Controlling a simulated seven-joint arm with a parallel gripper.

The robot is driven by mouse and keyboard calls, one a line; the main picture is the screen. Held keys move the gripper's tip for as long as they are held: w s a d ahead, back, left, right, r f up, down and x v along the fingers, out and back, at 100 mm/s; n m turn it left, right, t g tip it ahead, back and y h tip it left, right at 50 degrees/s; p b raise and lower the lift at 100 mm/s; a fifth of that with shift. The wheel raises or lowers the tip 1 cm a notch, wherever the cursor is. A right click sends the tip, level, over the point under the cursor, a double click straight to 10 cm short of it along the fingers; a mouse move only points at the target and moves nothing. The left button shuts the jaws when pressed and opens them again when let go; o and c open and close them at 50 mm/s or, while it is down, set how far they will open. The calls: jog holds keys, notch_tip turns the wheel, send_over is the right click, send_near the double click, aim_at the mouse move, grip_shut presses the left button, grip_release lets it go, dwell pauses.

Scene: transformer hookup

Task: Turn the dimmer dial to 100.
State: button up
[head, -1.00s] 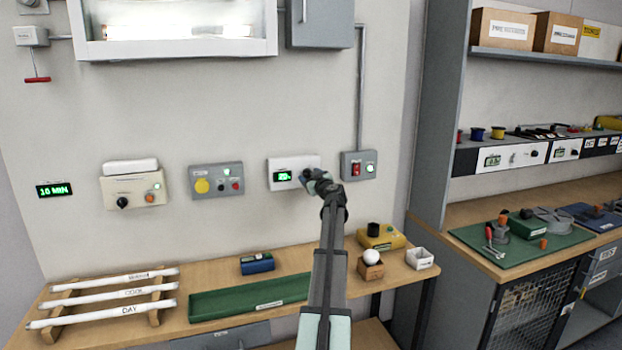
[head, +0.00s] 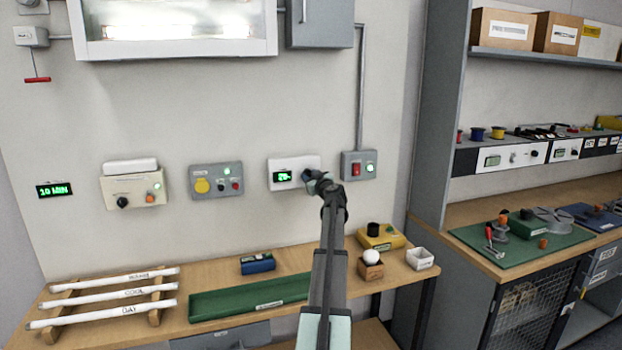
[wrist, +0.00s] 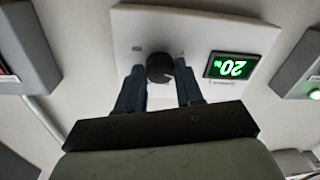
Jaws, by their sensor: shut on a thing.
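In the wrist view the display (wrist: 231,65) appears upside down and reads about 20. The dark round dial (wrist: 160,68) sits on the white plate beside the display. My gripper (wrist: 160,85) has one blue-grey finger on each side of the dial and is shut on it. In the head view my gripper (head: 312,178) covers the dial.
A grey box with a red switch (head: 356,169) is close to the right of my gripper. A grey panel with a yellow button (head: 202,186) is to the left. The bench below holds a green tray (head: 225,306) and a yellow box (head: 381,237).

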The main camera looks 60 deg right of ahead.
jog(key=m, duration=0.4)
jog(key=shift+a+m, duration=0.1)
jog(key=shift+m, duration=0.3)
jog(key=m, duration=0.5)
jog(key=shift+w+m+h, duration=0.15)
jog(key=shift+m+h, duration=0.15)
jog(key=m, duration=0.4)
jog(key=shift+a+m+h, duration=0.1)
jog(key=shift+m+h, duration=0.2)
jog(key=shift+m, duration=0.1)
jog(key=m, duration=0.5)
jog(key=shift+m+g+h, duration=0.3)
jog(key=shift+m, duration=0.1)
jog(key=m, duration=0.5)
jog(key=shift+w+r, duration=0.1)
jog(key=m+g, duration=0.1)
jog(key=m, duration=0.4)
jog(key=shift+r+m, duration=0.1)
jog(key=shift+m, duration=0.2)
jog(key=m, duration=0.4)
jog(key=shift+m, duration=0.3)
jog(key=m, duration=0.4)
jog(key=shift+r+m, duration=0.1)
jog(key=shift+m, duration=0.2)
